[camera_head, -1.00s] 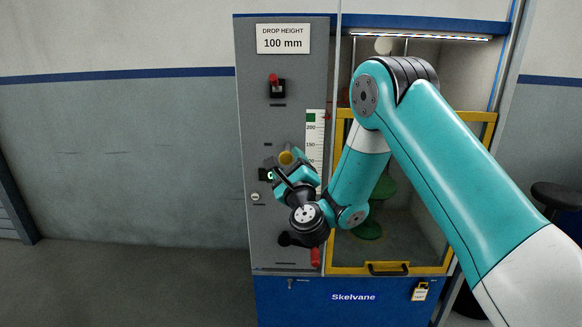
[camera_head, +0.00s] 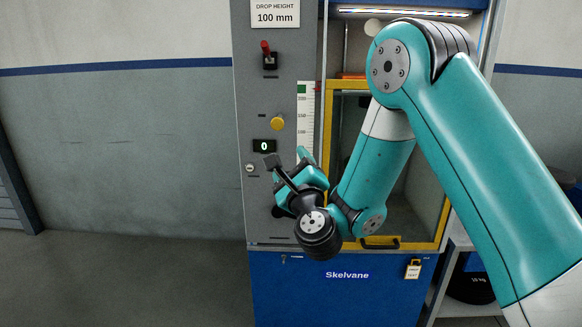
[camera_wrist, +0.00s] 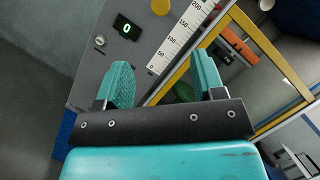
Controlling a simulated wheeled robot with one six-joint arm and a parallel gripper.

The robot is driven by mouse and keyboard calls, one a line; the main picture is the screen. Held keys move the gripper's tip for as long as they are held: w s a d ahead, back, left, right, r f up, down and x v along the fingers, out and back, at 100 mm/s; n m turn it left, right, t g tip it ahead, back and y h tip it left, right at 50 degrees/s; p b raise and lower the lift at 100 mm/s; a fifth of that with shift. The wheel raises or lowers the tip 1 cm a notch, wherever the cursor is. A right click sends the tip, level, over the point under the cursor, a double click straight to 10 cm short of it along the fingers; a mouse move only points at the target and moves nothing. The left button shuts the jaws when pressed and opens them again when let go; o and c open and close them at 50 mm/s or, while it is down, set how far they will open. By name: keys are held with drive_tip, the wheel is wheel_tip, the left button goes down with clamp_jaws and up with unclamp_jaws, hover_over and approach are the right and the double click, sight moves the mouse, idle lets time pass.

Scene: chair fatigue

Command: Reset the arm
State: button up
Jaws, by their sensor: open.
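My teal arm reaches in from the right of the head view, in front of the test machine (camera_head: 350,285). My gripper (camera_head: 285,157) is at the arm's end, in front of the grey control panel (camera_head: 254,190). In the wrist view my gripper (camera_wrist: 163,82) shows two teal fingers spread apart with nothing between them. Beyond the fingers are the panel and the ruler strip (camera_wrist: 183,36). The arm hides part of the panel's lower right and of the yellow-framed door (camera_head: 330,110).
The panel carries a red-topped switch (camera_head: 268,55), a yellow knob (camera_head: 277,123), a display reading 0 (camera_head: 264,146) and a key lock (camera_head: 250,168). The floor at left (camera_head: 120,280) is clear.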

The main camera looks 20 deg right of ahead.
drive_tip(key=shift+r, duration=0.1)
drive_tip(key=s+a+r+n+g+y+p, duration=0.2)
drive_tip(key=s+a+r+n+g+y, duration=0.25)
drive_tip(key=a+n+y, duration=0.4)
drive_tip(key=s+a+r+n+g+y+p, duration=0.1)
drive_tip(key=s+a+r+n+g+y, duration=0.35)
drive_tip(key=n, duration=0.75)
drive_tip(key=s+d+f+n+g+h+p, duration=0.1)
drive_tip(key=s+d+n+g+h, duration=0.1)
drive_tip(key=s+n+g, duration=0.2)
drive_tip(key=s+d+f+n+g+h+p, duration=0.1)
drive_tip(key=s+d+n+g+h, duration=0.1)
drive_tip(key=s, duration=0.9)
drive_tip(key=s+d+f+n+g+h+p, duration=0.1)
drive_tip(key=s+d+f+n+g+h, duration=0.1)
drive_tip(key=s+n+g, duration=0.3)
drive_tip(key=s+d+n, duration=0.1)
drive_tip(key=s+n, duration=0.2)
drive_tip(key=shift+d+g+h+p, duration=0.3)
drive_tip(key=shift+d+g+p, duration=0.05)
drive_tip(key=shift+g+p, duration=0.05)
